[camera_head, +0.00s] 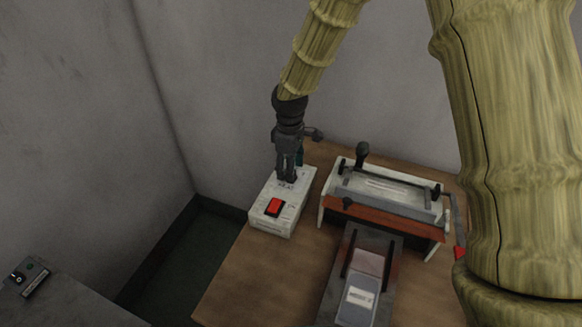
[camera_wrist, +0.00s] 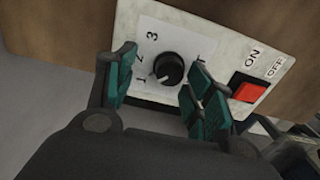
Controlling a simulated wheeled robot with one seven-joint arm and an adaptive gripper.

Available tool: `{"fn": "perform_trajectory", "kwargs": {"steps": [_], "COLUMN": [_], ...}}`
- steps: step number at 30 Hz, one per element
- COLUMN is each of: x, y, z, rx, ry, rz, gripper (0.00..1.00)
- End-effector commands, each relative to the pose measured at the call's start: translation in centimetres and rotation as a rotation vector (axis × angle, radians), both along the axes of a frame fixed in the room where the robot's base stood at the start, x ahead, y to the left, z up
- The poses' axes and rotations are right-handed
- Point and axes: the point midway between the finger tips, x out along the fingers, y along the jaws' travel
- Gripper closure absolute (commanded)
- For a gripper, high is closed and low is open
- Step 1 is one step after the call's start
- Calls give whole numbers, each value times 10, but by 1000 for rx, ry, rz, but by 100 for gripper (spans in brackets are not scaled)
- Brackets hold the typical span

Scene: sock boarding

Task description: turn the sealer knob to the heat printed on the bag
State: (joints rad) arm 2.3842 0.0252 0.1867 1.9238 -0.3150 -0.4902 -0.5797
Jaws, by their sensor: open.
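The white control box (camera_head: 291,207) stands on the table with my gripper (camera_head: 288,178) pointing down at its far end. In the wrist view, the black sealer knob (camera_wrist: 168,69) sits on a panel with printed 1, 2 and 3; a further mark is partly hidden by the right finger. Its pale pointer line seems to aim lower-left, near the 1. My gripper (camera_wrist: 161,66) is open, with teal pads on either side of the knob; I cannot tell if they touch it. The bag (camera_head: 359,300) lies in front of the sealer (camera_head: 385,220); its blurred label seems to end in 2.
A red switch (camera_head: 274,207) is on the box beside the knob; it shows near ON and OFF in the wrist view (camera_wrist: 247,88). A dark stand (camera_head: 387,283) holds the bag. Bare table (camera_head: 255,285) lies at the front left. A small device (camera_head: 28,278) sits far left.

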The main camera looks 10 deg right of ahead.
Motion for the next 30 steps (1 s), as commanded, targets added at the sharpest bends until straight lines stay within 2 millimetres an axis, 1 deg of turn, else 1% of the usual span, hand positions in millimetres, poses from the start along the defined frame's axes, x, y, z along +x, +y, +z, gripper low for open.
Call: {"fn": "perform_trajectory", "kwargs": {"steps": [5,15,17,21,23,29,30], "x": [-5,1,0,0,0,0,-1], "y": [0,0,-1,-1,0,0,-3], "z": [-6,-13,-13,-12,-12,-13,-13], "rx": [-1,0,0,0,-1,-1,0], "ry": [-3,1,1,1,2,3,4], "rz": [1,0,-1,-1,0,0,-1], "gripper": [47,47,58,83,94,94,94]}}
